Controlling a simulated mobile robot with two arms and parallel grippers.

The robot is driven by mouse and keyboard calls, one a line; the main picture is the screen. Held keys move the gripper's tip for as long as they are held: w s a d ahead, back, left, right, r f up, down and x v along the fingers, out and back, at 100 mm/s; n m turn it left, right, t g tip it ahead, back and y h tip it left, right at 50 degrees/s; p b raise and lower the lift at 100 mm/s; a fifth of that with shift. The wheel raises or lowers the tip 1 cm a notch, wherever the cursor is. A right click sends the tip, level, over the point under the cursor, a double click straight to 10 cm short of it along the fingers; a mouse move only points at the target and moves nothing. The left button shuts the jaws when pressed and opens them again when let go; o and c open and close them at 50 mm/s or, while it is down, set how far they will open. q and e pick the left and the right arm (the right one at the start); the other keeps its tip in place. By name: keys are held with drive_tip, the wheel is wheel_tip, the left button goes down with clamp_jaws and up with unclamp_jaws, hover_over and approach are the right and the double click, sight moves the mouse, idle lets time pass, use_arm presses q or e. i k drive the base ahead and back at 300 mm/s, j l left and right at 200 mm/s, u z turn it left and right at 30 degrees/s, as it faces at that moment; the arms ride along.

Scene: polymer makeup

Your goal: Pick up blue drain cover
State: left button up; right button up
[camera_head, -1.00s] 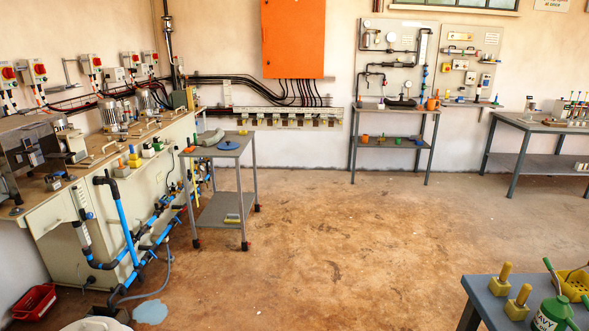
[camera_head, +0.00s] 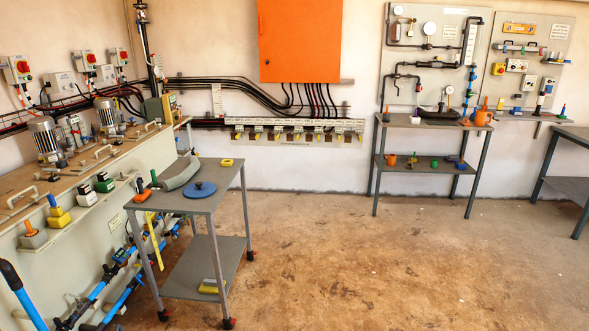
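A round blue disc with a small knob, which looks like the blue drain cover (camera_head: 200,189), lies flat on the top of a grey two-tier trolley (camera_head: 208,206) left of the middle. It sits toward the near part of the top, with nothing on it. Neither of my grippers shows in the head view.
A grey table (camera_head: 425,121) stands at the back right. The floor (camera_head: 400,255) right of the trolley is clear.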

sight(202, 190)
drive_tip(key=i+u, duration=0.15)
drive_tip(key=i, duration=0.25)
drive_tip(key=i+l+u, duration=0.15)
drive_tip(key=i, duration=0.3)
drive_tip(key=i+l+u, duration=0.15)
drive_tip(key=i, duration=0.25)
drive_tip(key=i+l+u, duration=0.15)
drive_tip(key=i, duration=0.25)
